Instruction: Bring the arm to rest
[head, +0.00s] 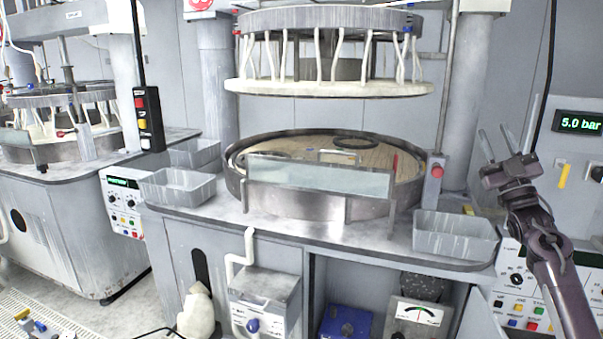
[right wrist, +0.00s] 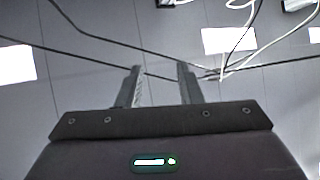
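My right gripper (head: 509,124) is raised at the right side of the head view, with its fingers pointing up. Its two fingers stand apart with nothing between them. In the right wrist view the same gripper (right wrist: 160,84) is open and empty, with only the ceiling, cables and lamps behind it. It is to the right of the polishing machine and touches nothing that I can see. My left gripper shows in neither view.
A round polishing platen (head: 370,160) sits in a metal tub below a raised upper plate (head: 330,89). Grey bins (head: 455,236) stand on the bench (head: 285,226). A wall panel with a "5.0 bar" display (head: 579,122) is just right of my right gripper.

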